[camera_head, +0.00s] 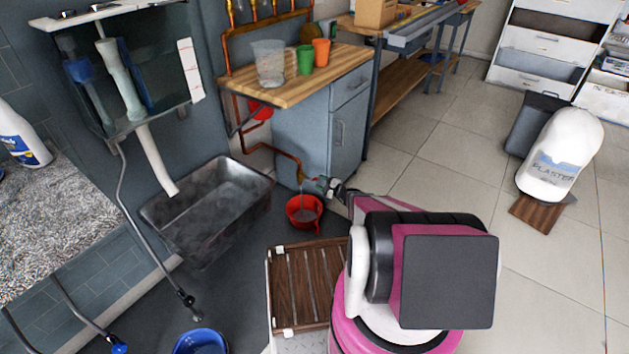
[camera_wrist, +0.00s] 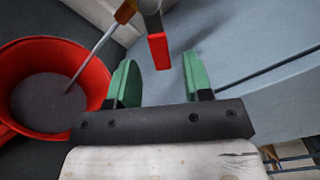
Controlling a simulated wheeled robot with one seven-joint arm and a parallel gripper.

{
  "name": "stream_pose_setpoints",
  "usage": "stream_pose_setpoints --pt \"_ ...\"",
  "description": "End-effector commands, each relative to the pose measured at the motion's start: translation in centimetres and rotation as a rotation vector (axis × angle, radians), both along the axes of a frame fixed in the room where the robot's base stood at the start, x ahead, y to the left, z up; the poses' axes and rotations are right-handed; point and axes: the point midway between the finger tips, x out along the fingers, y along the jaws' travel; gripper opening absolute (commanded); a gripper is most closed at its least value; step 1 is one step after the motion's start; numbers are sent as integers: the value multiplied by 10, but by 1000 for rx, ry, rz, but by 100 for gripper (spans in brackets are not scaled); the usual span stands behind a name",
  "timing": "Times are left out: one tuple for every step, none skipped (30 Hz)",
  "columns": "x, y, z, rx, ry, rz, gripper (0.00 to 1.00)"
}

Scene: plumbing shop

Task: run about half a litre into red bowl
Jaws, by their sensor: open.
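The red bowl (camera_head: 304,221) stands on the dark floor below the copper pipe's low end. In the wrist view the red bowl (camera_wrist: 96,78) is at left, with a grey surface inside that looks like water. A thin pale stream (camera_wrist: 93,58) runs from the brass outlet (camera_wrist: 125,11) into it. A tap lever with a red grip (camera_wrist: 158,50) hangs just beyond and between my fingertips. My gripper (camera_head: 328,187) is just above and right of the bowl. In the wrist view my gripper's green fingers (camera_wrist: 158,82) are apart, with nothing between them.
A grey trough (camera_head: 165,222) stands left of the bowl. A slatted wooden rack (camera_head: 305,285) is in front of it. A blue bowl (camera_head: 200,341) sits at the bottom edge. The grey cabinet (camera_head: 300,130) is close behind my gripper. Tiled floor at right is clear before the plaster bag (camera_head: 560,160).

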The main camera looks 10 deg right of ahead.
Motion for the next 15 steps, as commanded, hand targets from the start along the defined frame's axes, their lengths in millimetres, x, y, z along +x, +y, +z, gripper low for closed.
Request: stream_pose_setpoints --pt "-8 -7 1 0 0 -2 46" --pt "-12 -11 1 0 0 -2 46" --pt "-17 -16 1 0 0 -3 46" --pt "-20 -19 1 0 0 -1 46" --pt "-23 -22 1 0 0 -1 46" --pt "-26 -26 1 0 0 -1 46" --pt "-29 -28 1 0 0 -1 46" --pt "-31 -31 0 -1 1 -2 46" --pt "-33 -33 0 0 0 -1 46" --pt "-35 -34 0 0 0 -1 46" --pt "-36 -35 0 0 0 -1 46" --pt "-37 -36 0 0 0 0 46" --pt "-38 -37 0 0 0 0 46" --pt "-38 -37 0 0 0 0 46" --pt "-38 -38 0 0 0 1 46"
